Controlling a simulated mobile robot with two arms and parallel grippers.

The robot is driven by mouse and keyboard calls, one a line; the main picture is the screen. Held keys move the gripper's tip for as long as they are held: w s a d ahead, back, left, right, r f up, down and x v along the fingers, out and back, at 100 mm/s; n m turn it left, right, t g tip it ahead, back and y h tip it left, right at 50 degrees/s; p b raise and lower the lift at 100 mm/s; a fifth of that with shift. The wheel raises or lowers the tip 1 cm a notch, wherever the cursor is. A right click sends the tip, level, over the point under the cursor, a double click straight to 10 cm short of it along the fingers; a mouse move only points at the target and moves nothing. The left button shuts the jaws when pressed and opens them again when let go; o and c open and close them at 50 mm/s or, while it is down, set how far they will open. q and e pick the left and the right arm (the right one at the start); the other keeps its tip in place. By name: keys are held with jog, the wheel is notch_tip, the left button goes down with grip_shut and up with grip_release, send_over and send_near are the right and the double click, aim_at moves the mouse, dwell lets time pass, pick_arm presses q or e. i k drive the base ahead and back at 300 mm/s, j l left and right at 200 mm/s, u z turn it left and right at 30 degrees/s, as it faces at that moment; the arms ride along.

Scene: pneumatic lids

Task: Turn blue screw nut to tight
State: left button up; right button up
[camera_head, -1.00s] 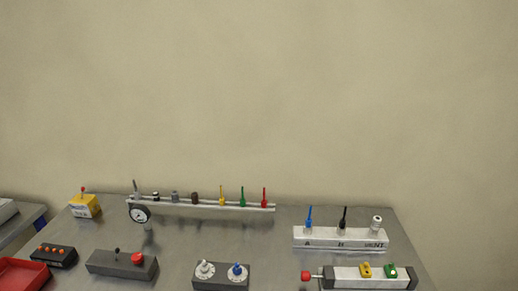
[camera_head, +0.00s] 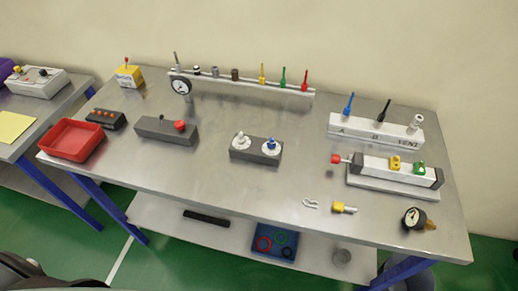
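The blue screw nut (camera_head: 271,144) sits on top of a white round base at the right end of a small dark grey block (camera_head: 254,157) near the middle of the table. A similar white-grey nut (camera_head: 241,139) on its own white base stands to its left on the same block. Both look upright. How tight the blue nut is cannot be told at this size. Neither of my grippers shows in the view, and nothing touches the block.
A valve rail (camera_head: 240,89) runs along the back. A white A/B/VENT manifold (camera_head: 376,133) and a cylinder unit (camera_head: 392,173) stand right. A red-button box (camera_head: 165,130) and red tray (camera_head: 73,140) are left. A gauge (camera_head: 414,217) lies front right. Table in front of the block is clear.

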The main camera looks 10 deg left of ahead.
aim_at(270, 147)
jog(key=k+j+z, duration=0.15)
jog(key=z, duration=0.2)
jog(key=k+z, duration=0.4)
jog(key=k+j+z, duration=0.1)
jog(key=z, duration=0.25)
